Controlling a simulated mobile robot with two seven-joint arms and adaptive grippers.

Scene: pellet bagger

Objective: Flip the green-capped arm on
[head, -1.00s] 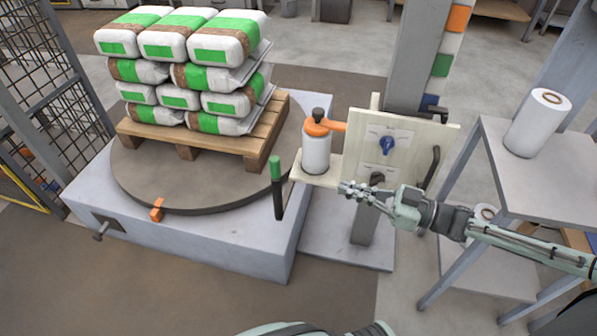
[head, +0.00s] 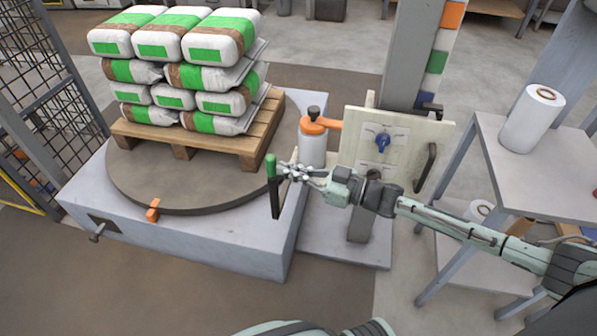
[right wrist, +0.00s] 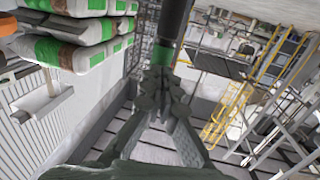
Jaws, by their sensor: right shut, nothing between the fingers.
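The green-capped arm is a dark upright lever with a green cap (head: 271,166); it stands at the right edge of the turntable base. My right gripper (head: 285,173) is shut and empty, its fingertips close beside the lever just below the cap on the right. I cannot tell whether they touch. In the right wrist view the shut fingers (right wrist: 160,72) point at the dark lever and its green band (right wrist: 163,52). My left gripper is not in view.
A white bottle (head: 313,150) with an orange handle stands right behind my right gripper. A panel with a blue knob (head: 382,140) is at its right. A pallet (head: 195,140) of bags sits on the round turntable (head: 130,180). An orange block (head: 153,210) is at its front rim.

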